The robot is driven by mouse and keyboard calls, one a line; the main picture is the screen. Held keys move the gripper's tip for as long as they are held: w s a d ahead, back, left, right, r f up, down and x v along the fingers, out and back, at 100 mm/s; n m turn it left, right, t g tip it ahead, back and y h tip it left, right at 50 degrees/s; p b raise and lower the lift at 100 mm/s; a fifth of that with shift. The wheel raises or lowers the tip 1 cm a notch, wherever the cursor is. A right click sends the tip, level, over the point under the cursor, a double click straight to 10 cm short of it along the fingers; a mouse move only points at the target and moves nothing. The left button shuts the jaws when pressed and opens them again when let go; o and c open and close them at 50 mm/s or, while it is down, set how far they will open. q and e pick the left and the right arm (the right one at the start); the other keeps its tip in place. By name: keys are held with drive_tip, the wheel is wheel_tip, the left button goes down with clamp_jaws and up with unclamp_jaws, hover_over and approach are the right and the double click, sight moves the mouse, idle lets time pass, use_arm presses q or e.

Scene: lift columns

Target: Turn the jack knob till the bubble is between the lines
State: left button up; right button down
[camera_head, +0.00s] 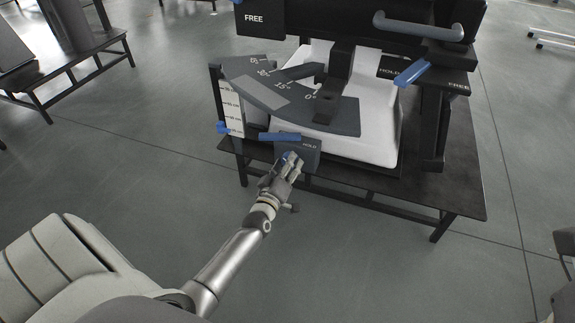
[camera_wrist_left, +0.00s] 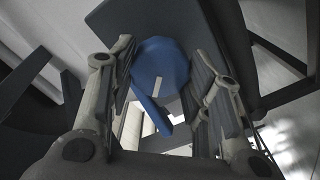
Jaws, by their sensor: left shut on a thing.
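My left gripper (camera_head: 291,160) reaches up from below to the front of a dark machine on a black table. In the left wrist view the left gripper (camera_wrist_left: 165,98) has its fingers on both sides of a round blue knob (camera_wrist_left: 160,62) and is shut on it. A flat blue piece extends from the knob toward the palm. In the head view the knob is mostly hidden by the fingers, below a dark box (camera_head: 311,146) marked HOLD. I cannot make out a bubble or its lines.
A dark angle scale (camera_head: 262,92) lies above a white body (camera_head: 378,140). Blue levers (camera_head: 280,136) and (camera_head: 412,73) sit near HOLD labels. The black table (camera_head: 455,195) extends right. Another low table (camera_head: 75,50) stands back left. Floor in front is clear.

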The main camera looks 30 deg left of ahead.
idle(0.5)
use_arm(q)
drive_tip(key=o, duration=1)
drive_tip(key=shift+o, duration=0.2)
drive_tip(key=v, duration=1.2)
drive_tip(key=shift+r, duration=0.1)
